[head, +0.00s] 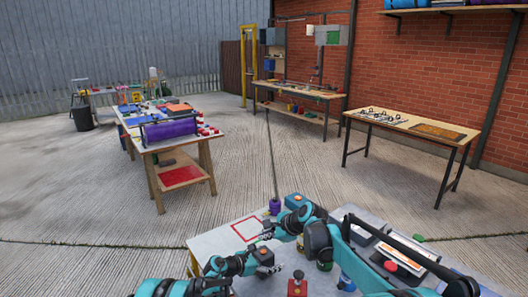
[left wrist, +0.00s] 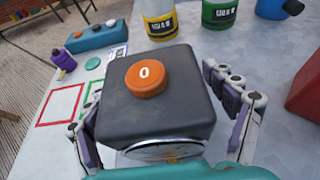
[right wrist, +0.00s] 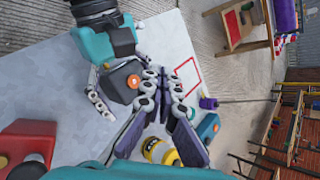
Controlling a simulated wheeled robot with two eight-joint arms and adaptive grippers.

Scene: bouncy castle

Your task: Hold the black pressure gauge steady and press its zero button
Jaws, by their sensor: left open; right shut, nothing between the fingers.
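The black pressure gauge (left wrist: 160,105) is in the left wrist view, with its orange zero button (left wrist: 147,76) facing the camera and a round dial partly showing at its near edge. My left gripper (left wrist: 165,130) is open, with one finger on each side of the gauge; I cannot tell whether they touch it. In the head view my left gripper (head: 268,264) is low over the table by the gauge (head: 262,254). My right gripper (right wrist: 165,100) is shut and empty. In the right wrist view its fingers overlap the area just beside the gauge (right wrist: 118,84).
Yellow (left wrist: 160,20) and green (left wrist: 220,12) jars stand beyond the gauge, with a red box (left wrist: 305,92) at right. A blue box with an orange button (left wrist: 97,36) and a purple bottle (left wrist: 62,60) stand at left. The red-outlined square (left wrist: 60,105) is empty.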

